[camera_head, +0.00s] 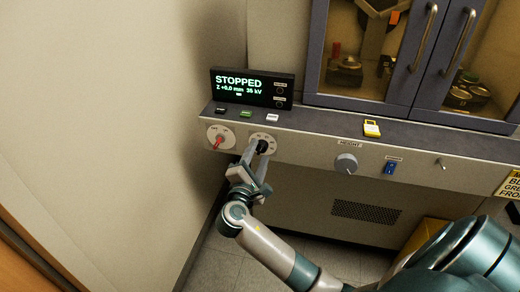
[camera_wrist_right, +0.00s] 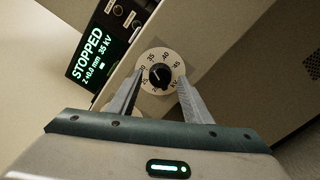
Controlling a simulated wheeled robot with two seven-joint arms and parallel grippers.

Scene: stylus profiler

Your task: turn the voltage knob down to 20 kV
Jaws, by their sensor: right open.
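The voltage knob (camera_head: 262,146) is a small black knob on a pale round dial on the front panel, under the display. In the right wrist view the knob (camera_wrist_right: 158,74) sits in the middle of the dial, ringed by numbers including 35, 40 and 45. The display (camera_head: 251,88) reads STOPPED, Z +0.0 mm, 35 kV. My right gripper (camera_head: 260,151) is open at the dial, with one finger on either side of the knob. In the wrist view the open fingers (camera_wrist_right: 160,80) flank the knob; contact cannot be told. My left gripper is not in view.
A red-pointer dial (camera_head: 218,141) is just left of the voltage dial. Small black, green and white buttons (camera_head: 246,114) line the ledge above. A yellow-framed switch (camera_head: 371,128), the height knob (camera_head: 346,163) and a blue switch (camera_head: 390,168) are to the right. A glass-doored cabinet (camera_head: 400,60) stands above.

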